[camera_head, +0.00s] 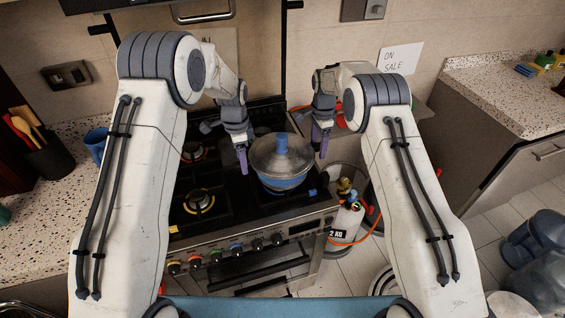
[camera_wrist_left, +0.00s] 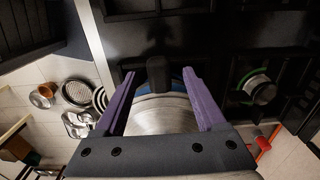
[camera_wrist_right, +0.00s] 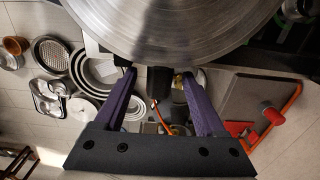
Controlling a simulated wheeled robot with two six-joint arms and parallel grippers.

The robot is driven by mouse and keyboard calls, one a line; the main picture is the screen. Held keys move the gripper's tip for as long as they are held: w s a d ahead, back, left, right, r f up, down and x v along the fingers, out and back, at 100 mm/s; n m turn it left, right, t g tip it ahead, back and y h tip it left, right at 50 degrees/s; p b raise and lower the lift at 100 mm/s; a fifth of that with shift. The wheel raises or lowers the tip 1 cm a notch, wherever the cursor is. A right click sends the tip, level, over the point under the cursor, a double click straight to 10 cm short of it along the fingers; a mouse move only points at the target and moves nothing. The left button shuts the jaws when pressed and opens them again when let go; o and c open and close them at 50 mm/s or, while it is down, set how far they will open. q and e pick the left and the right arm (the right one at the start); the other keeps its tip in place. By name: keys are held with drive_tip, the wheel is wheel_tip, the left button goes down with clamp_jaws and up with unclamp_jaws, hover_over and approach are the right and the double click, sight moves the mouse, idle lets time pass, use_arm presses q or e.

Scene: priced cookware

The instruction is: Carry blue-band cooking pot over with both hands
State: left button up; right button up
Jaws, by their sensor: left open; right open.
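The blue-band cooking pot (camera_head: 283,184) stands upright on the right side of the stove top, with a metal lid and blue knob. My left gripper (camera_head: 243,160) is at the pot's left side, pointing down and open. In the left wrist view its purple fingers (camera_wrist_left: 158,76) stand on either side of a dark handle (camera_wrist_left: 157,69), with no grip visible. My right gripper (camera_head: 320,143) is at the pot's right side, also open. In the right wrist view its fingers (camera_wrist_right: 159,76) stand on either side of the other dark handle (camera_wrist_right: 160,84), below the lid (camera_wrist_right: 165,30).
The black stove (camera_head: 215,225) has an empty burner (camera_head: 199,201) left of the pot and knobs along its front. A gas cylinder (camera_head: 347,220) with an orange hose stands right of it. A blue mug (camera_head: 97,145) and utensil holder (camera_head: 48,158) stand on the left counter.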

sight(317, 152)
use_arm(q)
drive_tip(key=shift+f, duration=1.7)
use_arm(e)
drive_tip(key=shift+f, duration=1.7)
use_arm(q)
clamp_jaws()
use_arm(e)
clamp_jaws()
use_arm(q)
drive_tip(key=shift+w+r, duration=0.1)
use_arm(e)
drive_tip(key=shift+w+r, duration=0.1)
drive_tip(key=shift+r, duration=0.05)
